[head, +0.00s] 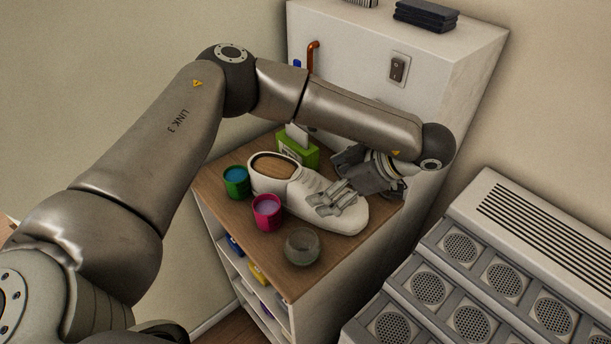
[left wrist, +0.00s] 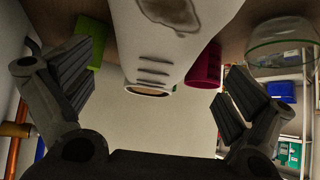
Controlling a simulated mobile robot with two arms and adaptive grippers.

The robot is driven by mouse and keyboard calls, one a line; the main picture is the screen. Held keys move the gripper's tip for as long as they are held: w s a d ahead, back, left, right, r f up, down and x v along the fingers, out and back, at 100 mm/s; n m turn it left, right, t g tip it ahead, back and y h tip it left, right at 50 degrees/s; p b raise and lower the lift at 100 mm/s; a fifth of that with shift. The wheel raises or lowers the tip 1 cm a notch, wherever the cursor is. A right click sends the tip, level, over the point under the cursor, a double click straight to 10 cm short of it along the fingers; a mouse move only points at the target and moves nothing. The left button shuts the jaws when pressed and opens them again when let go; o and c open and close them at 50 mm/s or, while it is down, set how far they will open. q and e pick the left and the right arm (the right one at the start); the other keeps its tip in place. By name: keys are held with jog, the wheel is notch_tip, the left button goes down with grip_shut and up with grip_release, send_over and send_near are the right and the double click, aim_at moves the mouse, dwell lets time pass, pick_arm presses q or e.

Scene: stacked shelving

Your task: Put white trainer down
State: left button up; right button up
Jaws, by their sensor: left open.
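The white trainer (head: 290,187), with grey straps across its front, lies on the wooden top (head: 285,270) of a small shelf unit. Its opening faces the left in the head view. My left gripper (head: 368,176) is open at the far right side of the trainer, near its front part. In the left wrist view a large white form, which seems to be the trainer (left wrist: 150,45), shows between the spread fingers of my left gripper (left wrist: 160,85). I cannot tell whether a finger touches it. My right gripper is not in view.
A green cup (head: 236,189), a pink cup (head: 266,219) and a clear glass bowl (head: 302,252) stand close along the trainer's near side. A green box (head: 297,150) stands behind it. A white cabinet (head: 470,75) rises at the back. A grey vented unit (head: 480,260) is at right.

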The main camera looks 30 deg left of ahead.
aim_at(308, 191)
pick_arm(q)
jog(key=shift+a+f, duration=0.4)
jog(key=shift+s+a+f, duration=0.15)
jog(key=shift+a+f, duration=0.3)
jog(key=shift+a, duration=0.05)
jog(key=x, duration=0.2)
jog(key=p+x, duration=0.1)
jog(key=x, duration=0.1)
jog(key=shift+w+d+f, duration=0.1)
jog(key=shift+w+f, duration=0.05)
jog(key=shift+w, duration=0.2)
jog(key=shift+a+f, duration=0.2)
jog(key=shift+a, duration=0.1)
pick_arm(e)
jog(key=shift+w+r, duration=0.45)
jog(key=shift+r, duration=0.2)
pick_arm(q)
jog(key=c, duration=1.3)
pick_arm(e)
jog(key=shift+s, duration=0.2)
pick_arm(q)
jog(key=shift+r, duration=0.1)
jog(key=shift+c, duration=0.2)
